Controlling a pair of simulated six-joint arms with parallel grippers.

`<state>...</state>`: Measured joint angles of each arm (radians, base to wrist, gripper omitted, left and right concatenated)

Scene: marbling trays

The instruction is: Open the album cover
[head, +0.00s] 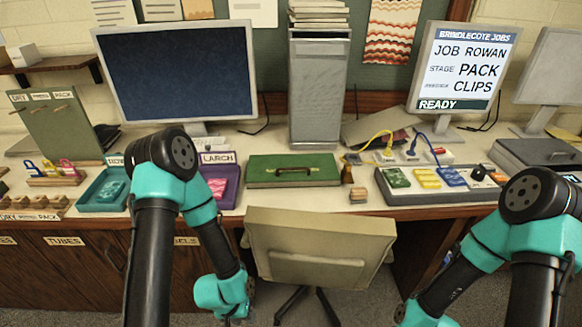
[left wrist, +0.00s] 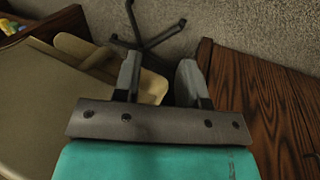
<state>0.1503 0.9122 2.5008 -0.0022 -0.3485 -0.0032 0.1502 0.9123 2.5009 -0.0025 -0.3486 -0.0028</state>
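The green album (head: 265,172) lies flat on the desk in the middle of the head view, with a dark handle (head: 294,170) on its top. Its cover looks closed. My left arm hangs in front of the desk, low beside the chair, well apart from the album. In the left wrist view my left gripper (left wrist: 159,77) has its two fingers spread with nothing between them; it is open. My right arm comes down at the lower right of the head view, and its fingers are out of the frame.
A chair (head: 320,235) stands before the album. A teal tray (head: 90,196) and a purple tray (head: 231,190) lie to its left. A grey panel with colored blocks (head: 430,195) lies to its right. A grey cabinet (head: 318,85) stands behind. The monitor (head: 464,66) reads "PACK CLIPS".

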